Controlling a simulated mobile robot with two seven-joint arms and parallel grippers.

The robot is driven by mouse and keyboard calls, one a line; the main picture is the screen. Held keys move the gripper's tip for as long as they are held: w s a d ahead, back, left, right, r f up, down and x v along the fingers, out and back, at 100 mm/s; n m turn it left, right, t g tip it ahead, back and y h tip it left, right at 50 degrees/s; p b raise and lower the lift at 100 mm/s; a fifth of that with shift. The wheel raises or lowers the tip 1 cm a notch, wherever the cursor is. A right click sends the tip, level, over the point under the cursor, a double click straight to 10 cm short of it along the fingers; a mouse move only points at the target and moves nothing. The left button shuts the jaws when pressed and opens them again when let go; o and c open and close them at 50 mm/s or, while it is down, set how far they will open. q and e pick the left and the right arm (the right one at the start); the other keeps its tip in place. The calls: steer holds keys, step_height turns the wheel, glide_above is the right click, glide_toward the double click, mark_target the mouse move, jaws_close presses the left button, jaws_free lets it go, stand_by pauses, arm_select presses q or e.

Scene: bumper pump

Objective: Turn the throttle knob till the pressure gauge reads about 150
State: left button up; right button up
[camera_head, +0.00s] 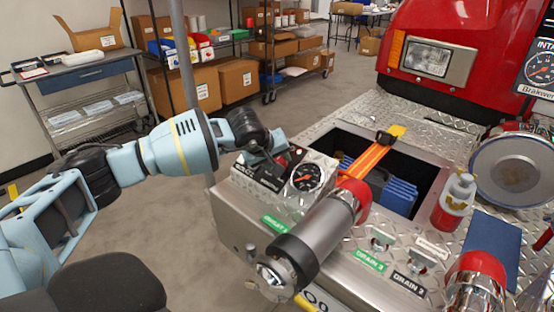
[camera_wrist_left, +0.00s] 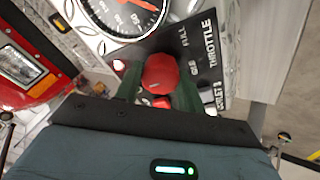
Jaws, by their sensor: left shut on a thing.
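The throttle knob (camera_wrist_left: 160,74) is red and sits on a black panel marked THROTTLE, FULL and IDLE in the left wrist view. My left gripper (camera_wrist_left: 160,86) has its two dark green fingers shut on the knob, one on each side. In the head view my left gripper (camera_head: 274,158) reaches down to the panel (camera_head: 268,178) from the left and hides the knob. The pressure gauge (camera_head: 306,177) is a round black dial with an orange needle, just right of the gripper. It shows partly in the left wrist view (camera_wrist_left: 122,12); its exact reading is too small to tell. My right gripper is out of view.
A thick grey pipe with a red collar (camera_head: 326,226) stands close in front of the gauge. An open bay with blue items (camera_head: 398,196) lies to the right. A grey pole (camera_head: 182,60) rises behind my left arm.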

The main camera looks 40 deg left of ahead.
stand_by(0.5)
arm_select(q)
steer(key=o, duration=1)
steer(key=shift+c, duration=0.2)
steer(key=v, duration=0.8)
steer(key=shift+s+f, duration=0.1)
steer(key=shift+f, duration=0.1)
